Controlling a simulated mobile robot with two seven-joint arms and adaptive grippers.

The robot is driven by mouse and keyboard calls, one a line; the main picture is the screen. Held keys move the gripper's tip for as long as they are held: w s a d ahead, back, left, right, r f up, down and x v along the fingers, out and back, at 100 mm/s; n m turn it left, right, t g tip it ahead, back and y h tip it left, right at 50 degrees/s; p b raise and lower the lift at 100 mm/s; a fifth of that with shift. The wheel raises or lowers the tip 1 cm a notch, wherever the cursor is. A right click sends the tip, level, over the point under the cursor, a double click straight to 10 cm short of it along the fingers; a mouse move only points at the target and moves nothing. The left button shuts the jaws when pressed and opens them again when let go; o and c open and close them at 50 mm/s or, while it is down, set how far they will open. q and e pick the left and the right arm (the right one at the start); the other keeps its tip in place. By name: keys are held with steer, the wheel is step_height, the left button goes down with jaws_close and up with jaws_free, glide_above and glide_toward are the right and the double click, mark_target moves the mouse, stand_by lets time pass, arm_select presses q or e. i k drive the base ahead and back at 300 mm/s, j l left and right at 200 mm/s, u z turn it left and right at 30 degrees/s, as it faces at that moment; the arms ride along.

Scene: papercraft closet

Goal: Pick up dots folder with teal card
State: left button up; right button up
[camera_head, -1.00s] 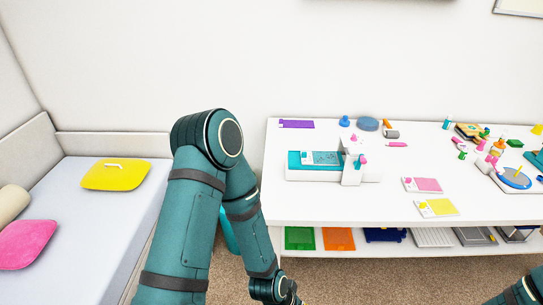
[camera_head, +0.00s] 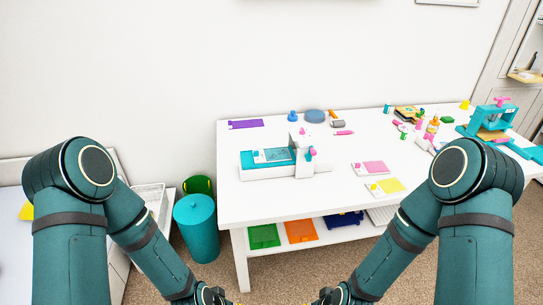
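A small teal-grey card or folder (camera_head: 273,155) with faint pale marks lies flat on the teal bed of a white machine (camera_head: 312,167) on the white table. It may be the dots folder with the teal card, but the pattern is too small to tell. My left gripper (camera_head: 232,302) and my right gripper (camera_head: 320,302) are at the bottom edge, mostly cut off. Both are low in front of the table and well apart from the folder. Their finger openings cannot be made out.
The white table (camera_head: 270,205) also bears a pink card set (camera_head: 374,167), a yellow card set (camera_head: 390,185), a purple strip (camera_head: 245,124) and several small craft items. Green (camera_head: 263,236) and orange (camera_head: 301,231) trays sit on the lower shelf. A teal bin (camera_head: 197,228) stands left of the table.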

mark_target(275, 155)
steer(key=i+j, duration=0.1)
steer(key=i, duration=0.2)
steer(key=i+j, duration=0.15)
steer(key=i, duration=0.15)
steer(key=i+j+z, duration=0.1)
steer(key=z, duration=0.35)
steer(key=i+j+z, duration=0.2)
steer(key=z, duration=0.2)
steer(key=i, duration=0.1)
